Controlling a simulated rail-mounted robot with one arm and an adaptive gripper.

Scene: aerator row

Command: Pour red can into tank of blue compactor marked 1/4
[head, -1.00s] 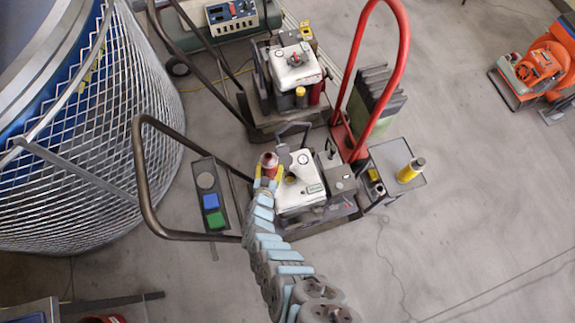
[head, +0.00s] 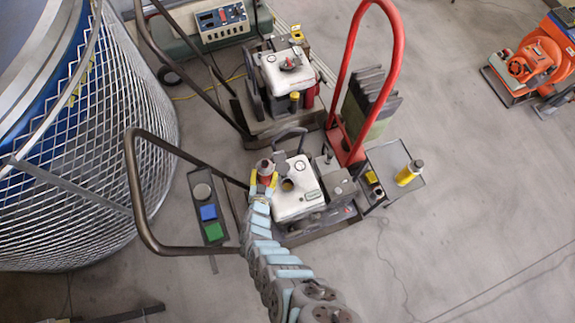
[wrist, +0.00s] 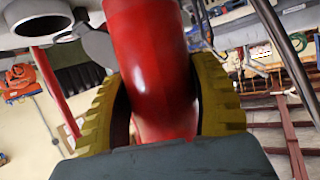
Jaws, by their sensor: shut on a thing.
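The red can (head: 265,169) is in my gripper (head: 264,181), whose yellow fingers close on it from both sides; the can fills the middle of the wrist view (wrist: 150,70). The nearest compactor has a white tank (head: 308,190) with a round open filler (head: 287,185). The can is just left of that filler, apart from it in the picture; its height above the tank is hard to tell. The filler rim shows at upper left of the wrist view (wrist: 20,82), beside a grey disc-like cap (wrist: 98,46). No blue body or 1/4 mark is readable.
A second white-tanked machine (head: 284,70) stands behind. A red hoop handle (head: 352,70) rises to the right, near a side tray with a yellow bottle (head: 409,173). A brown handlebar (head: 140,205) and mesh cage (head: 90,150) are left.

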